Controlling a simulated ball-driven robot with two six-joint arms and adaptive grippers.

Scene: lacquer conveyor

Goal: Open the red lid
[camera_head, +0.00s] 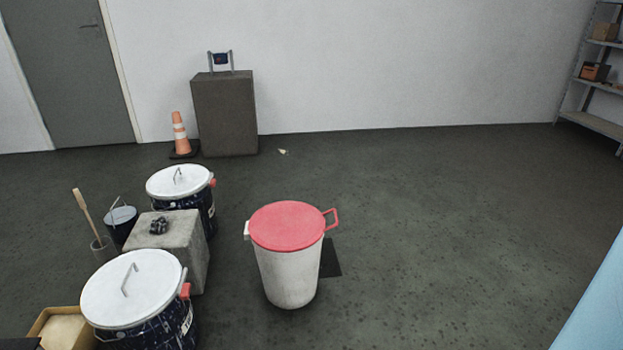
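The red lid (286,226) lies flat and closed on top of a white bin (288,278) standing on the floor in the middle of the view. The lid has a red loop handle (333,219) sticking out on its right side. A small white piece (247,230), perhaps a hinge, shows on the left of the bin's rim. Neither of my grippers is in view.
Two dark drums with white lids, far (179,181) and near (132,288), stand left beside a grey block (172,235). A traffic cone (180,134), grey cabinet (225,112) and shelf (597,75) stand further back.

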